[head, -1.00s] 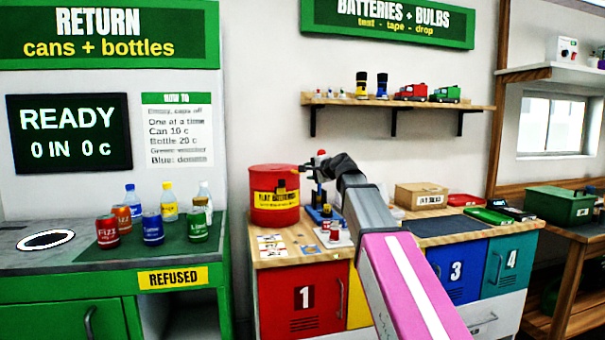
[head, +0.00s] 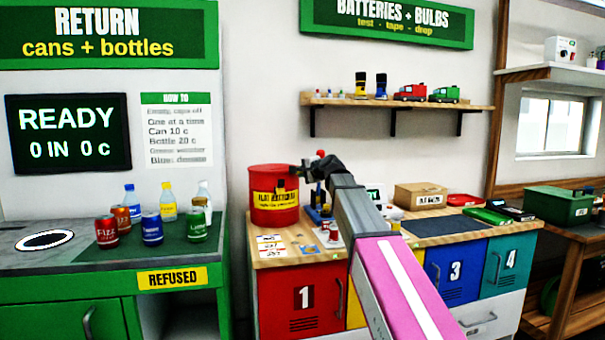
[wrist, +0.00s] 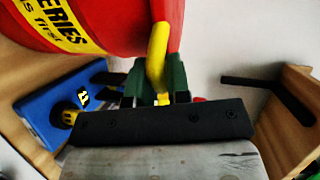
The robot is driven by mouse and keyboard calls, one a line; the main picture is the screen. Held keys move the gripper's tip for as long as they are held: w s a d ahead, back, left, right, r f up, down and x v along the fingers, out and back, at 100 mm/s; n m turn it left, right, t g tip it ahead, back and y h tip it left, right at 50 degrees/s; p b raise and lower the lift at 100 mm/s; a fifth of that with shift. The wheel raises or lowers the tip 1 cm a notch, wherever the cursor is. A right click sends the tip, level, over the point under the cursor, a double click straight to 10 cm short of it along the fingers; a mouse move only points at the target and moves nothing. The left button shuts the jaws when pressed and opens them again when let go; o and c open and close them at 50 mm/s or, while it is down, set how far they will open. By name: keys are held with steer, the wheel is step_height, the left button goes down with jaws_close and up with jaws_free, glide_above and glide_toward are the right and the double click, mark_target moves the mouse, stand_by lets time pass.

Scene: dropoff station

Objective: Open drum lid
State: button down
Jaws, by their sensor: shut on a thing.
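The red drum (head: 262,181) with a yellow battery label stands upright on the wooden counter, left of centre in the head view. Its red wall (wrist: 125,22) fills the upper left of the wrist view. My gripper (head: 300,169) is at the drum's upper right rim. In the wrist view, the green fingers of my gripper (wrist: 157,84) are shut on a yellow handle (wrist: 158,48) against the drum's side. The fingers partly hide the handle's lower end. I cannot tell from the head view whether the lid is raised.
A blue device (wrist: 48,112) stands on the counter close to my gripper. Cards (head: 270,247) lie before the drum. A cardboard box (head: 420,196) stands farther right. A wall shelf (head: 400,103) with several items hangs above. Cans and bottles stand on the left counter.

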steer(key=w+a+r+m+g+h, duration=0.1)
steer(key=w+r+g+h, duration=0.1)
steer(key=r, duration=0.5)
steer(key=w+r+m+g+h, duration=0.1)
steer(key=w+r+g, duration=0.3)
steer(key=r, duration=0.4)
steer(key=shift+w+a+g+h, duration=0.35)
steer(key=shift+a+g+h, duration=0.05)
steer(key=shift+g, duration=0.5)
steer(key=c, duration=1.1)
jaws_free()
steer(key=shift+c, duration=0.2)
steer(key=shift+r, duration=0.1)
steer(key=v, duration=1)
steer(key=shift+d+r, duration=0.2)
steer(key=shift+r, duration=0.05)
steer(key=shift+s, duration=0.1)
